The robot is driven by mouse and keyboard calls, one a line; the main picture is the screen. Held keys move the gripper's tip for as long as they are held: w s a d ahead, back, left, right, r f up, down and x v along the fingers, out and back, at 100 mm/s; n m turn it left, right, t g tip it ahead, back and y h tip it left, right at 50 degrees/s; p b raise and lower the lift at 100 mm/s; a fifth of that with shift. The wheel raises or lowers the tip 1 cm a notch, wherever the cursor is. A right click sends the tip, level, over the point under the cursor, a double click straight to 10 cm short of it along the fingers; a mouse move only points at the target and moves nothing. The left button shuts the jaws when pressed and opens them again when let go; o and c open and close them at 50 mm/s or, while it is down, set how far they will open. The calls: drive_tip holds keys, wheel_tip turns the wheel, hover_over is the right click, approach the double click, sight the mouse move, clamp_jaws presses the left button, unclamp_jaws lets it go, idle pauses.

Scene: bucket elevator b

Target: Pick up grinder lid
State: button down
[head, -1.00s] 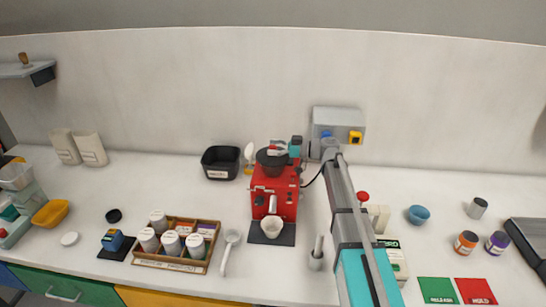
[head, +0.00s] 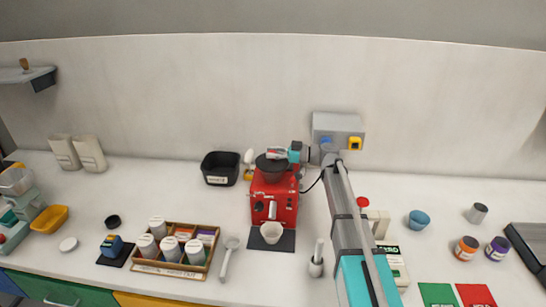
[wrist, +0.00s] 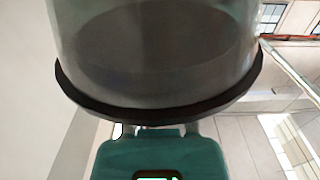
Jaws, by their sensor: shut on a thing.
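The red grinder (head: 275,204) stands on the counter against the back wall, with a dark round lid (head: 263,166) at its top. My gripper (head: 274,155) reaches in from the right and is shut on the lid at its upper side. In the wrist view a large smoky, see-through round body with a black rim (wrist: 160,113) fills the upper middle, close to the camera; it appears to be the lid. The teal part of my gripper (wrist: 160,158) shows below it. The fingertips are hidden there. I cannot tell whether the lid is clear of the grinder.
A white cup (head: 271,232) stands at the front of the grinder. A black bin (head: 220,168) is to its left, and a wooden rack (head: 168,268) with several jars is at front left. A grey wall box (head: 338,126) is behind my arm. Counter space is free left of the bin.

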drive_tip(key=shift+r, duration=0.1)
drive_tip(key=shift+r+p, duration=0.95)
drive_tip(key=shift+p, duration=0.05)
drive_tip(key=s+d+r+p, duration=0.3)
drive_tip(key=s+r+p, duration=0.8)
drive_tip(key=s, duration=0.2)
drive_tip(key=shift+s, duration=0.35)
drive_tip(key=shift+f, duration=0.15)
